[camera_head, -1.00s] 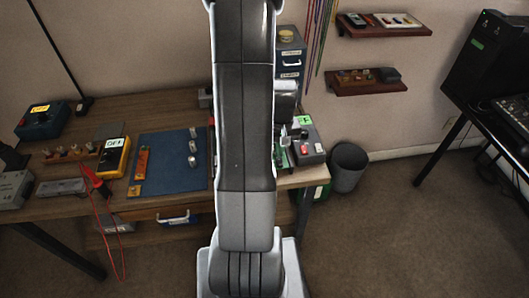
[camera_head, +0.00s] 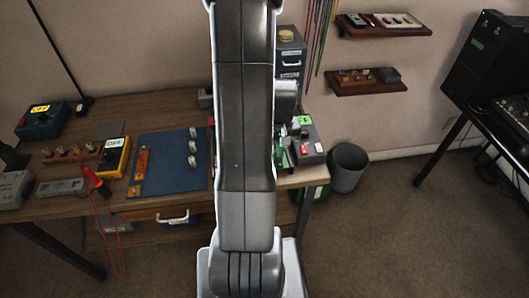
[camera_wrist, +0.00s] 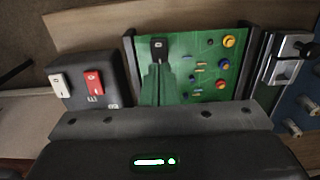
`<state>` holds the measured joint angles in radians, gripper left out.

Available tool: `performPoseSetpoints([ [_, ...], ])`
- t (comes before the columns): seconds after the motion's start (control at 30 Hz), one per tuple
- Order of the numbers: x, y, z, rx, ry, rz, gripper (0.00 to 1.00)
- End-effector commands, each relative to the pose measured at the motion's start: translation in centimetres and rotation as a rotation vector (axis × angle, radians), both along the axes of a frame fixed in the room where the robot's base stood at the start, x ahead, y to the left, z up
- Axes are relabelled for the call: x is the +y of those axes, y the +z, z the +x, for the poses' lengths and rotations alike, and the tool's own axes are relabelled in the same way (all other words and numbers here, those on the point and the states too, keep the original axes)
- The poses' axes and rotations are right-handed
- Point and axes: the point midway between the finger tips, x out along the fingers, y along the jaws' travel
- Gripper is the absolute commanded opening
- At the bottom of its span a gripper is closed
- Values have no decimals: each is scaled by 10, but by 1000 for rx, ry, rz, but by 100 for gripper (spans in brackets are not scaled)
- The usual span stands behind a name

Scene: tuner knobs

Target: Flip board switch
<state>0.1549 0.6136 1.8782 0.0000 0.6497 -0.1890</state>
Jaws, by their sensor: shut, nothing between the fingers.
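The green board (camera_wrist: 205,75) lies in the middle of the wrist view, with coloured round parts and small components on its right half. A black switch (camera_wrist: 158,48) with a pale mark stands at the board's upper left. My gripper (camera_wrist: 159,68) is shut and empty; its dark greenish fingers reach over the board, with their tips just below the switch in the picture. I cannot tell whether they touch it. In the head view my arm hides most of the board, and only a green sliver (camera_head: 283,162) shows.
A dark box with a white rocker (camera_wrist: 59,84) and a red rocker (camera_wrist: 94,82) is left of the board. A metal latch (camera_wrist: 292,47) is right of it. A blue mat (camera_head: 165,180) and a yellow meter (camera_head: 114,158) lie farther left on the bench.

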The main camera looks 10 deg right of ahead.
Motion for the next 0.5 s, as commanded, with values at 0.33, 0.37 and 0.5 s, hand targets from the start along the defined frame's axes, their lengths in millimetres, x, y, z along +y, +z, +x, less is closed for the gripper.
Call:
performPoseSetpoints([
  [0.33,0,-1,0,0,0,0,0],
  [0.37,0,-2,0,0,0,0,0],
  [0.5,0,-4,0,0,0,0,0],
])
